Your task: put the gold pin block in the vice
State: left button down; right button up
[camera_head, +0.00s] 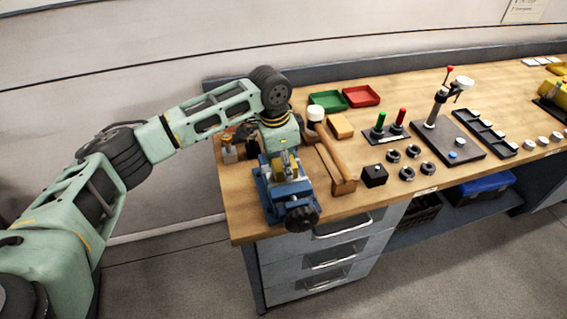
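The blue vice (272,206) stands at the left front corner of the wooden bench, with its dark round handle (302,217) toward the front edge. My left arm reaches in from the left, and my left gripper (285,160) points down right over the vice jaws. A small gold piece (289,165), which looks like the gold pin block, shows between the jaws at the gripper's tips. At this size I cannot tell whether the fingers touch it or stand apart, or how deep it sits. My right gripper is not in view.
A mallet with a white head (316,114) and wooden pieces lie just right of the vice. Small metal and gold parts (229,150) stand left behind it. Green (327,102) and red (361,96) trays, a black block (374,175) and several dark rings lie farther right.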

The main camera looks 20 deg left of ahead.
pick_arm(q)
jog(key=c, duration=1.3)
grip_release()
jog(key=shift+s+d+f, duration=0.15)
jog(key=shift+s+f, duration=0.2)
jog(key=shift+f, duration=0.4)
jog(key=o, duration=0.3)
jog(key=shift+w+f, duration=0.1)
jog(key=shift+w, duration=0.1)
notch_tip(320, 180, up, 12)
jog(key=a, duration=0.1)
jog(key=shift+s+a+r, duration=0.15)
jog(key=shift+s+r, duration=0.1)
jog(key=shift+s, duration=0.05)
